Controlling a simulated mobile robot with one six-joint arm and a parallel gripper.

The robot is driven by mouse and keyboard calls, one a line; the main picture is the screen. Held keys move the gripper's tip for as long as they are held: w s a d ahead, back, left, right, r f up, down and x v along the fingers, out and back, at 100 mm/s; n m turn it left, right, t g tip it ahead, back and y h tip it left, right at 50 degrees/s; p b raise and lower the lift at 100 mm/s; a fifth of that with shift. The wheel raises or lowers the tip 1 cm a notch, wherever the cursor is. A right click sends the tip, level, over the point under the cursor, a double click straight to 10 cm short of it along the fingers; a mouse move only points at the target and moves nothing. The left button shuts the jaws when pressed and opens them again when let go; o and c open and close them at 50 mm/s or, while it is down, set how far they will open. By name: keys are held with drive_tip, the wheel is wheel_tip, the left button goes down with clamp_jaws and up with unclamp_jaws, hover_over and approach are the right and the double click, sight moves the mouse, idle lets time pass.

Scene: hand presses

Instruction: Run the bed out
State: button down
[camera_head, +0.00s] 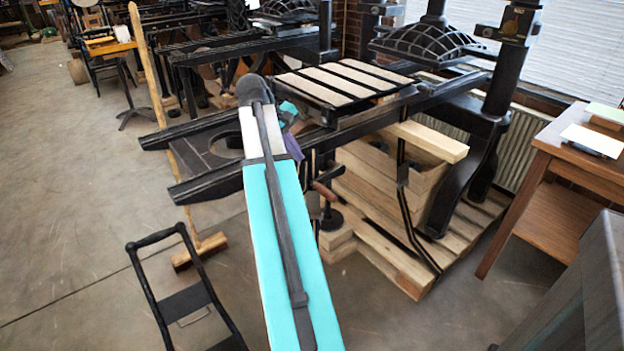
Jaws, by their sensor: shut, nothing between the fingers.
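The hand press bed (345,81) is a dark frame with pale strips across its top. It lies on long black rails (400,104), out in front of the press's domed top piece (424,43). A crank with a reddish-brown handle (326,191) hangs below the rails, just right of my arm. My teal and white arm (290,245) reaches up from the bottom and bends at its dark elbow. Part of my wrist shows behind it, near the rails. My gripper's fingers are hidden behind the arm, so their contact with the handle cannot be seen.
Pale timber blocks and a pallet (385,262) lie under the press. A black hand truck (190,300) stands at the lower left, and a wooden pole (150,75) leans by the rail ends. A wooden table (568,160) is at right. The left floor is mostly clear.

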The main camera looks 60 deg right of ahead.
drive_tip(key=shift+a+f, duration=0.1)
drive_tip(key=shift+f, duration=0.1)
approach(317, 185)
drive_tip(key=x, duration=0.6)
drive_tip(key=shift+s+f, duration=0.1)
drive_tip(key=shift+f, duration=0.15)
idle(0.4)
